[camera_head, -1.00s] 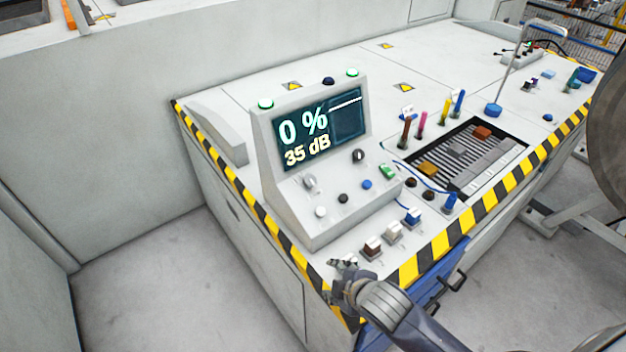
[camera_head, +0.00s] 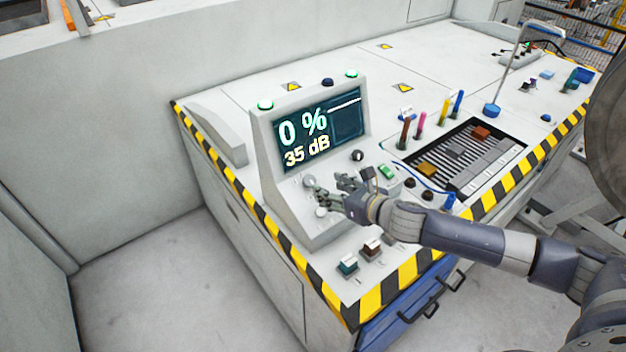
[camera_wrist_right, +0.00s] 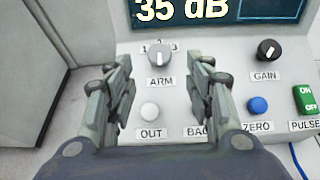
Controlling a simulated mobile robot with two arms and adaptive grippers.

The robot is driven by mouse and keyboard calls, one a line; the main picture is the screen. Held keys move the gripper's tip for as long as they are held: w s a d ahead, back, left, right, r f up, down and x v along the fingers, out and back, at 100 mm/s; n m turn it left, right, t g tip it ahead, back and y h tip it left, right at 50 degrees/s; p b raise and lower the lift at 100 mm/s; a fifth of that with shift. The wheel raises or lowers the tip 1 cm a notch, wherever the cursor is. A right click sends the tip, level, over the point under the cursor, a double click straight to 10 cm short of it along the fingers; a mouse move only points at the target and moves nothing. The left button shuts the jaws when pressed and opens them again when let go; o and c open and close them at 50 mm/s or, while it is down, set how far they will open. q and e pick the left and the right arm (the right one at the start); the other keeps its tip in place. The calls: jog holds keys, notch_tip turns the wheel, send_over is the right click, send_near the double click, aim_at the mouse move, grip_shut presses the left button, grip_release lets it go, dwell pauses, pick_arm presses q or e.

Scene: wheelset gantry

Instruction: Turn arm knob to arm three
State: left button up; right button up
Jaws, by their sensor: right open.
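The grey arm knob (camera_wrist_right: 160,54), labelled ARM, sits on the sloped console panel, with its white mark pointing up near the middle of the small position numbers. In the head view the arm knob (camera_head: 309,181) shows just beyond my fingers. My right gripper (camera_head: 331,189) is open and empty in front of the panel. In the right wrist view my right gripper (camera_wrist_right: 158,85) has one finger on each side, with the knob between and slightly ahead of the tips; I cannot tell whether they touch. My left gripper is not in view.
The console display (camera_head: 320,126) reads 0 % and 35 dB. Near the knob are a black gain knob (camera_wrist_right: 268,51), a white out button (camera_wrist_right: 150,111), a blue zero button (camera_wrist_right: 258,105) and a green pulser switch (camera_wrist_right: 306,100). Small blocks (camera_head: 347,264) stand along the desk's front edge.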

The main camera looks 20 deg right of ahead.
aim_at(310, 179)
jog(key=x, duration=0.8)
jog(key=shift+w+a+f+p, duration=0.15)
jog(key=shift+w+p, duration=0.2)
jog(key=shift+p, duration=0.05)
jog(key=shift+c, duration=0.5)
jog(key=c, duration=0.9)
